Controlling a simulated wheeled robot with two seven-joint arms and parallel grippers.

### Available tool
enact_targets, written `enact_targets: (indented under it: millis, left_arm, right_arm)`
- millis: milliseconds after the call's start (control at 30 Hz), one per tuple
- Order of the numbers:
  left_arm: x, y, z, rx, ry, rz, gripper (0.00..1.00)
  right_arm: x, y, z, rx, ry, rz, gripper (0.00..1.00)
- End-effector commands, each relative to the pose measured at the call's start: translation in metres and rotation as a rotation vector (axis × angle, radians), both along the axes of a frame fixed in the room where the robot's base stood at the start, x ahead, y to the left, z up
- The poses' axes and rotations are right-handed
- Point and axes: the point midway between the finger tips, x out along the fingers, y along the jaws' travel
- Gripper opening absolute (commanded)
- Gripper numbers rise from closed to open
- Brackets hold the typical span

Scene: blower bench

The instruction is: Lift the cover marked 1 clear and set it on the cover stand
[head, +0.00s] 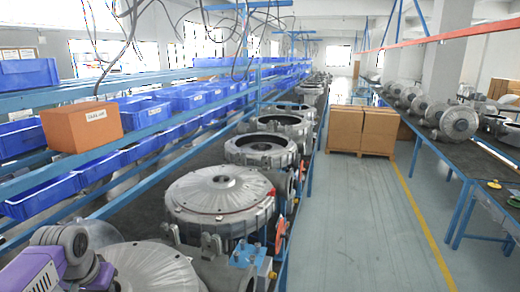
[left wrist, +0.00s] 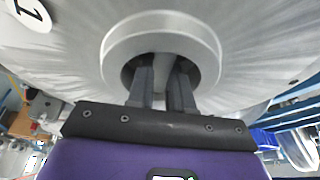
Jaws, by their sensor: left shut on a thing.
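A large silver-grey round cover fills the top of the left wrist view. Its raised central ring (left wrist: 160,45) has a dark recess, and a white round label marked 1 (left wrist: 28,14) shows near its rim. My left gripper (left wrist: 162,85) has both fingers in the recess, close together and shut on the cover. In the head view, my purple and grey left arm is at the bottom left, beside a silver cover (head: 155,268) cut off by the frame; no label shows there. I cannot make out the cover stand. My right gripper is not in view.
A blower housing with a round silver lid (head: 222,188) stands just beyond, with more open housings (head: 262,152) along the bench. An orange box (head: 82,125) and blue bins (head: 150,112) line the left shelves. Cardboard boxes (head: 362,130) stand on the floor; the aisle (head: 350,220) is clear.

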Motion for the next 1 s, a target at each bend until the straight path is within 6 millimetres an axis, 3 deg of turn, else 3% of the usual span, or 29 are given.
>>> enact_targets:
  millis: [1000]
  left_arm:
    - [0.001, 0.000, 0.014, 0.016, -0.008, 0.000, 0.00]
  right_arm:
    - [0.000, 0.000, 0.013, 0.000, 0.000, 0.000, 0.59]
